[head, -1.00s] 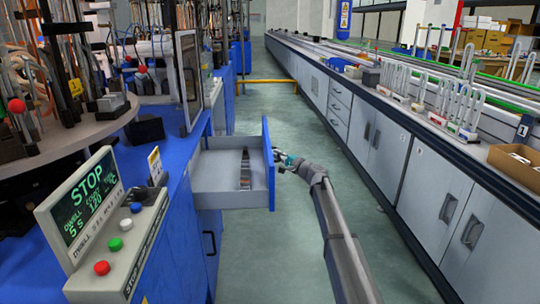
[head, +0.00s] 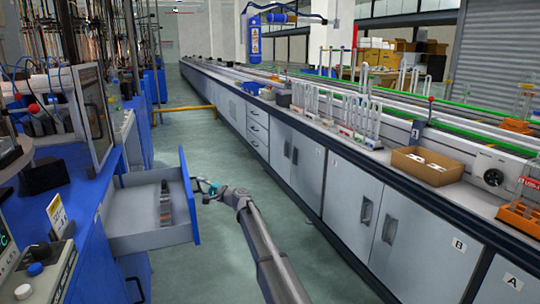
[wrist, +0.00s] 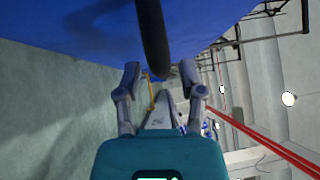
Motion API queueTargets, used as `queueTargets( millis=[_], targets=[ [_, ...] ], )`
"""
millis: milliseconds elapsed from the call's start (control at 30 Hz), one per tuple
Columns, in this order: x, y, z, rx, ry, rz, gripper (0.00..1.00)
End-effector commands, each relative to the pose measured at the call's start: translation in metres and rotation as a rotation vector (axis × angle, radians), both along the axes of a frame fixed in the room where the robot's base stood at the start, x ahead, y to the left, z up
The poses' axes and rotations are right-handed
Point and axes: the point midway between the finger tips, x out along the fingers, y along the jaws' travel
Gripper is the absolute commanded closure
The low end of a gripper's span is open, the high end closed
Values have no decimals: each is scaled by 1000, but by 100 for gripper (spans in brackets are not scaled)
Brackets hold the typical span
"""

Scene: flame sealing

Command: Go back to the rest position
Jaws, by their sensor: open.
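My gripper (head: 208,188) is just right of the blue front (head: 189,196) of an open drawer (head: 140,222). In the wrist view, the fingers of my gripper (wrist: 164,82) are spread apart. A dark curved handle (wrist: 152,38) on the blue drawer front (wrist: 85,28) comes down near the gap between the fingertips. I cannot tell whether they touch it. The drawer holds a few slim dark items (head: 165,205).
The blue machine bench (head: 85,190) with a control box stands at left. A long counter (head: 345,195) with cabinets, glass tubes and a cardboard box (head: 427,166) runs along the right. The aisle floor (head: 225,150) between them is clear.

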Motion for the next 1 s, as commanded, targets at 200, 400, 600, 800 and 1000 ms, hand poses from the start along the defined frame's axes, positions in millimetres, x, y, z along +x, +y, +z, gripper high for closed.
queueTargets(
  millis=[200,400,600,800,1000],
  targets=[
    [-23,-40,-10,-114,-54,9,49],
    [-67,-94,-35,-312,-116,54,49],
    [-116,-156,-66,-540,-154,108,49],
    [-167,-224,-96,-773,-154,161,49],
    [-221,-295,-123,-1007,-120,213,49]
  ],
)
